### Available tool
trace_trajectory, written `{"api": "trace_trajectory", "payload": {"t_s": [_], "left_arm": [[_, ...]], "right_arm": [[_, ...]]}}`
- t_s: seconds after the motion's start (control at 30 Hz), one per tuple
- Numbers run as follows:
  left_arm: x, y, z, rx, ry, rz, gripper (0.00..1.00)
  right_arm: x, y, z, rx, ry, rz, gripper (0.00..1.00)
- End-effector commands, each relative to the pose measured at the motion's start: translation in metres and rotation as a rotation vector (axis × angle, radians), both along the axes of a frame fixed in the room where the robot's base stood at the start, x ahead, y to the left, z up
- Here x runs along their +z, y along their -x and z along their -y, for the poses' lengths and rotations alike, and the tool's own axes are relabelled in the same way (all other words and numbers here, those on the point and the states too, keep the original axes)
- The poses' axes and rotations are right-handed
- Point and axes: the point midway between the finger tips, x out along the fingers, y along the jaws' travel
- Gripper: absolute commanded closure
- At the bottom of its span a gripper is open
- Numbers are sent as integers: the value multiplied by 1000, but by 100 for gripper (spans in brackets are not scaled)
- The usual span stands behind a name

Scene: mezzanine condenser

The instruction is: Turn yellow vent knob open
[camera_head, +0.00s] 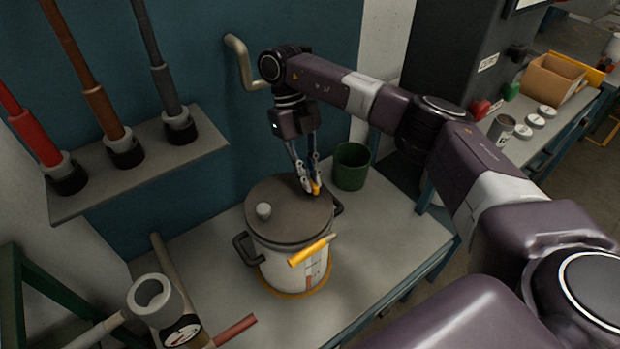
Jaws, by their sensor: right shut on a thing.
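A white pot-like condenser vessel (270,262) with a dark grey lid (285,220) stands on the grey table. The yellow vent knob (316,190) sits at the lid's far right edge and is mostly hidden by fingers. My right gripper (311,188) points down and is shut on the yellow knob. A yellow handle (308,251) sticks out from the vessel's front. A pale round knob (264,211) is on the lid's left. My left gripper is not in view.
A green cup (351,167) stands close behind the vessel at the right. A pipe fitting with a gauge (180,330) is at the front left. A shelf (190,155) with red, brown and grey pipes is at the upper left. The table right of the vessel is clear.

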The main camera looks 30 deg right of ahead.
Motion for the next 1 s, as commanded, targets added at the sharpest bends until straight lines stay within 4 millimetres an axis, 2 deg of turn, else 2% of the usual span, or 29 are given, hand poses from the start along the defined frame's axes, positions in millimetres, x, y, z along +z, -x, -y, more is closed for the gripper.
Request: {"api": "trace_trajectory", "payload": {"t_s": [0.67, 0.7, 0.8, 0.83, 1.0], "left_arm": [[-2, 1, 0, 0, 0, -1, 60], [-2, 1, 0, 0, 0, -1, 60], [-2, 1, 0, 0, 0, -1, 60], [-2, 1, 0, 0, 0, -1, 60], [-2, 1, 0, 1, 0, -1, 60]], "right_arm": [[0, 0, -1, 57, 0, 0, 100], [0, 0, -1, 57, 0, 0, 86], [0, 0, -1, 56, 0, 0, 75], [0, 0, -1, 56, 0, 0, 72], [0, 0, -1, 56, 0, 0, 72]]}}
